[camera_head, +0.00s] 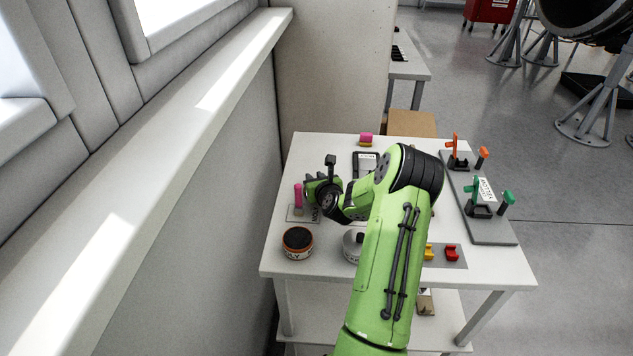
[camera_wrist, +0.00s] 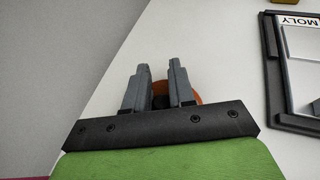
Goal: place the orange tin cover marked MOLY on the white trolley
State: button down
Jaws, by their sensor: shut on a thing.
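My gripper (camera_head: 318,190) is above the left part of the white table-like trolley top (camera_head: 310,150). In the wrist view its two fingers (camera_wrist: 159,68) are close around a small dark knob (camera_wrist: 161,102). An orange disc (camera_wrist: 191,92), which looks like the tin cover, shows behind and between the fingers; most of it is hidden and no marking on it is readable. The cover cannot be made out in the head view. A dark round tin (camera_head: 298,241) with an orange rim and partly readable lettering stands at the front left of the top.
A pink peg (camera_head: 298,195) stands at left. A grey lidded tin (camera_head: 352,246) is partly behind my arm. A grey rack (camera_head: 492,230) lines the right edge. A wall stands left.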

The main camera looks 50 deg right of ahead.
jog(key=c, duration=0.9)
grip_release()
jog(key=shift+c, duration=0.2)
jog(key=shift+r, duration=0.1)
jog(key=v, duration=1.2)
jog(key=shift+r, duration=0.1)
